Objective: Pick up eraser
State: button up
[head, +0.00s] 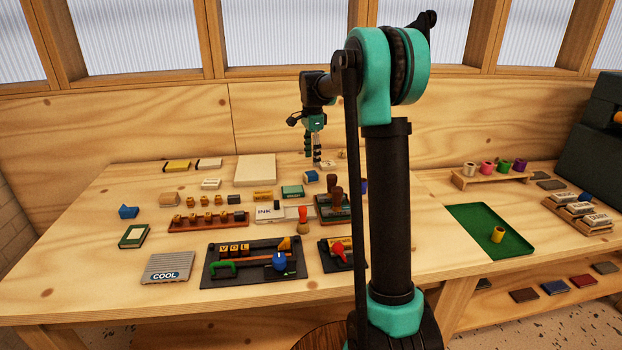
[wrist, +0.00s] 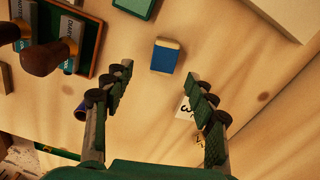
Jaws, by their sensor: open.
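A small blue block with a cream end, which looks like the eraser (wrist: 165,58), lies on the bench top. It shows in the wrist view just beyond the fingertips, near the middle of the gap. In the head view my gripper (head: 313,158) hangs pointing down above the back of the bench, behind the eraser. I see no contact between them.
Wooden-handled stamps (wrist: 44,60) stand in a green tray close to the eraser. A green block (head: 292,192) lies to its left in the head view. A white card (wrist: 185,108) lies near one finger. A cream slab (head: 256,168) lies at the back.

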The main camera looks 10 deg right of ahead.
aim_at(311, 173)
notch_tip(311, 173, down, 3)
jog(key=shift+r, duration=0.15)
jog(key=shift+w+f, duration=0.15)
jog(key=shift+f, duration=1.2)
jog(key=shift+w+f, duration=0.15)
jog(key=shift+f, duration=1.15)
jog(key=shift+c, duration=0.3)
jog(key=c, duration=1.2)
